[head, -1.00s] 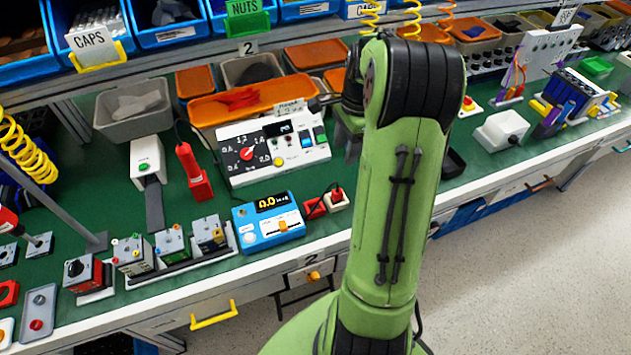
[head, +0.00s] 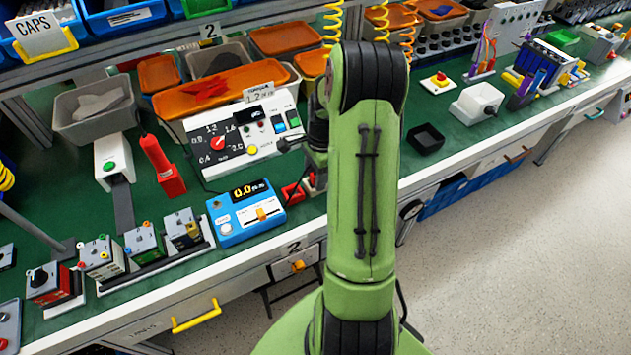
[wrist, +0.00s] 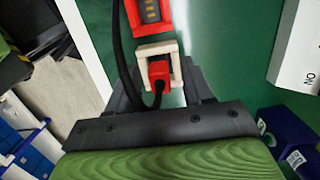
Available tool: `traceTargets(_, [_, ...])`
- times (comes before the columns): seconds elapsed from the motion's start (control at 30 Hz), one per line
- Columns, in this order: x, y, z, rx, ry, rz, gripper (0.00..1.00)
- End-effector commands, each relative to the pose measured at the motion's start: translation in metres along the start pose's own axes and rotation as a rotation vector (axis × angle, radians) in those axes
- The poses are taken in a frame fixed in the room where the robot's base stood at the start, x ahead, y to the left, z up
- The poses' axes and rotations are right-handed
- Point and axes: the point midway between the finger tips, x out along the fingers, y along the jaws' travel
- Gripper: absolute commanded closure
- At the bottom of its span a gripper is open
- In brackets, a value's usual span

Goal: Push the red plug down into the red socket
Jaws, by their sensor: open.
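The red plug (wrist: 158,72) sits in a pale square holder (wrist: 146,50) in the wrist view, and its black cable loops out to the left. The red socket (wrist: 151,14), with brass-coloured contacts inside, lies just beyond the holder at the top edge. In the head view the socket (head: 293,193) shows beside the blue meter, while my arm mostly hides the plug and holder. My gripper (wrist: 157,84) is open, with its dark fingers on either side of the plug and holder. I cannot tell whether the fingers touch them.
The blue meter (head: 246,212) stands left of the socket near the bench's front edge. A white control panel (head: 235,136) with a red dial stands behind. A black tray (head: 425,139) lies to the right, with free green bench around it.

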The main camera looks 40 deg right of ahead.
Motion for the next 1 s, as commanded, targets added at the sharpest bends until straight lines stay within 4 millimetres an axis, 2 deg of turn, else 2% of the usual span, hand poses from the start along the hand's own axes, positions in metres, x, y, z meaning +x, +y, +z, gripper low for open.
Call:
traceTargets(0.07, [-0.001,0.0,0.0,0.0,0.0,0.0,0.49])
traceTargets(0.4, [-0.002,0.0,0.0,0.0,0.0,0.0,0.99])
traceTargets(0.63, [-0.002,0.0,0.0,0.0,0.0,-0.001,1.0])
traceTargets(0.7, [-0.008,0.0,0.001,0.0,0.001,-0.002,1.0])
traceTargets(0.77, [-0.019,-0.001,0.002,0.0,0.002,-0.004,1.0])
traceTargets(1.0, [-0.08,-0.001,0.009,0.0,0.002,-0.004,1.0])
